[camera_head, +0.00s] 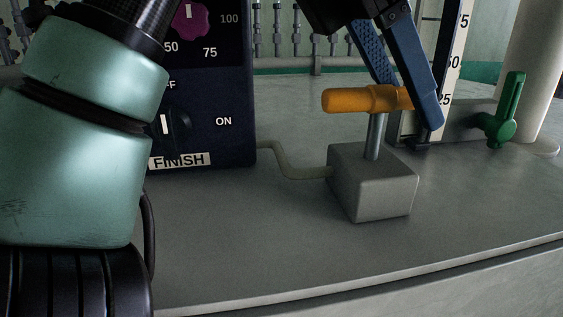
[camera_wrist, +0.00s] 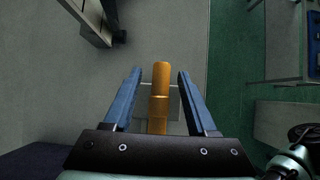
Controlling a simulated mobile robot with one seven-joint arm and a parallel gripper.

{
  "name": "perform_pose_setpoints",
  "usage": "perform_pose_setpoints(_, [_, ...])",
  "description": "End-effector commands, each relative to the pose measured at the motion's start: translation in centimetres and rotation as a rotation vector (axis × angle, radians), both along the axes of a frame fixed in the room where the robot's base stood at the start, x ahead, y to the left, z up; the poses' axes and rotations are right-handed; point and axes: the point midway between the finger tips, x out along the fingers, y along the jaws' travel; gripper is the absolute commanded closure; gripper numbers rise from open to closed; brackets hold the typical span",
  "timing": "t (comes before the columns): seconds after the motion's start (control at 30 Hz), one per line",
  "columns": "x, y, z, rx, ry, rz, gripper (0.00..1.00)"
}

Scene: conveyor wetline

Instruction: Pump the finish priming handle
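The finish priming handle (camera_head: 350,100) is an orange horizontal grip on a thin metal rod, which rises from a grey block (camera_head: 372,182). My gripper (camera_head: 415,115) comes down from above at the grip's right end, with blue fingers. In the wrist view, the orange grip (camera_wrist: 160,92) lies between the two fingers of my gripper (camera_wrist: 160,80), with a visible gap on each side. The fingers are open and straddle the grip. The dark blue control box (camera_head: 200,110) with a FINISH label stands left of the pump block, its switch beside the word ON.
A white graduated scale (camera_head: 455,60) stands behind the gripper. A green lever (camera_head: 508,112) and a pale column (camera_head: 535,60) are at the right. A thin tube (camera_head: 285,165) joins the box and block. The counter in front is clear.

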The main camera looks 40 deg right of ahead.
Motion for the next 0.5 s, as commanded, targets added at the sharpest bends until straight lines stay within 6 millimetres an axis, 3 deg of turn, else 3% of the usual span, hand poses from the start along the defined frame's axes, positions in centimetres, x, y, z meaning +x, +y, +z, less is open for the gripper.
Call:
perform_pose_setpoints(0.17, [0.0,0.0,0.1,0.000,0.000,-0.001,0.43])
perform_pose_setpoints(0.5, [0.0,0.0,3.2,0.000,0.000,-0.001,0.43])
